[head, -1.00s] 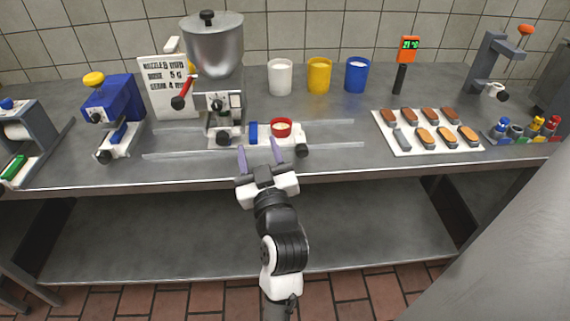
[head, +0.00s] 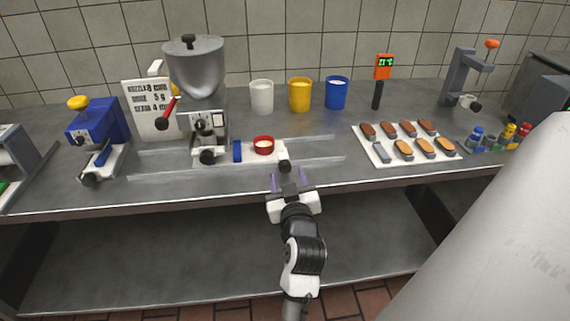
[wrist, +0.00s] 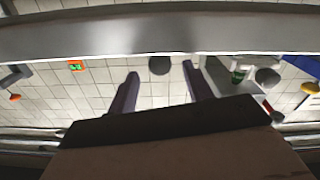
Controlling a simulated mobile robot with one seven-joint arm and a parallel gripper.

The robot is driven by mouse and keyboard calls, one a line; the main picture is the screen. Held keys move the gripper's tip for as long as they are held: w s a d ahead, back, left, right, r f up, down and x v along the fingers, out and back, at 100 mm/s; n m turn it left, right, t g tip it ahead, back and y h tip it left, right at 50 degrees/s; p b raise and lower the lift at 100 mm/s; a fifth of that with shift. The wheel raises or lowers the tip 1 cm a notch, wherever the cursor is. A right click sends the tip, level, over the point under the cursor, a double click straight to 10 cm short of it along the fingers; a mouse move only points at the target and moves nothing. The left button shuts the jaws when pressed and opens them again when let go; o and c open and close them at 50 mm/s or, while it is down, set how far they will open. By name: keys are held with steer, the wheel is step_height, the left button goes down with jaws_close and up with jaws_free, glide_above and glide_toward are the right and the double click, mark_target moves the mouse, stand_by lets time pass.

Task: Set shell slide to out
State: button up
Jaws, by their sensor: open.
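A white slide (head: 252,155) sits on the bench between two pale rails, right of the metal hopper machine (head: 197,80). It carries a red cup (head: 263,145) with cream-coloured contents and a blue block (head: 237,151). A dark round knob (head: 284,166) is at its right end. No label names the shell slide. My gripper (head: 288,180) is open and empty at the bench's front edge, just in front of the knob. In the wrist view, a dark round knob (wrist: 160,65) appears between the two purple fingers (wrist: 161,88); contact cannot be told.
A tray (head: 383,159) of brown and orange pieces lies to the right. White (head: 262,96), yellow (head: 300,95) and blue (head: 336,93) cups stand behind. A blue machine (head: 97,125) is at the left. The bench's front edge (head: 200,202) runs under my gripper.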

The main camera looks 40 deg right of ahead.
mark_target(286, 169)
steer(key=shift+p+x, duration=0.4)
steer(key=shift+x, duration=1.8)
steer(key=shift+c, duration=0.2)
jaws_close()
